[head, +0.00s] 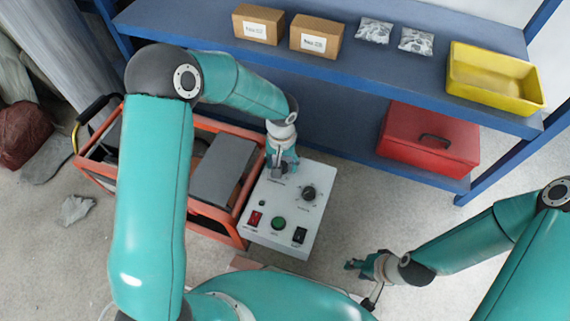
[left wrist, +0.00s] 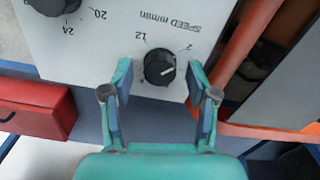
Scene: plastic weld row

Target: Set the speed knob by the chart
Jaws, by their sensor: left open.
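The grey-white control panel (head: 271,238) sits on the orange-framed machine. In the left wrist view, the black speed knob (left wrist: 158,67) has a white mark on its right side. The numbers around it and "SPEED m/min" beside it appear upside down. My left gripper (left wrist: 160,82) is open, with one finger on each side of the knob; I cannot tell if they touch it. In the head view my left gripper (head: 282,168) hides most of this knob. My right gripper (head: 354,265) is low over the floor, apart from the panel; its jaw state is unclear. I see no chart.
A second black knob (head: 309,193), a red switch (head: 256,218), a green button (head: 278,223) and a black switch (head: 299,235) are on the panel. The blue shelf (head: 365,80) behind holds cartons, bags, a yellow bin (head: 495,78) and a red toolbox (head: 428,140).

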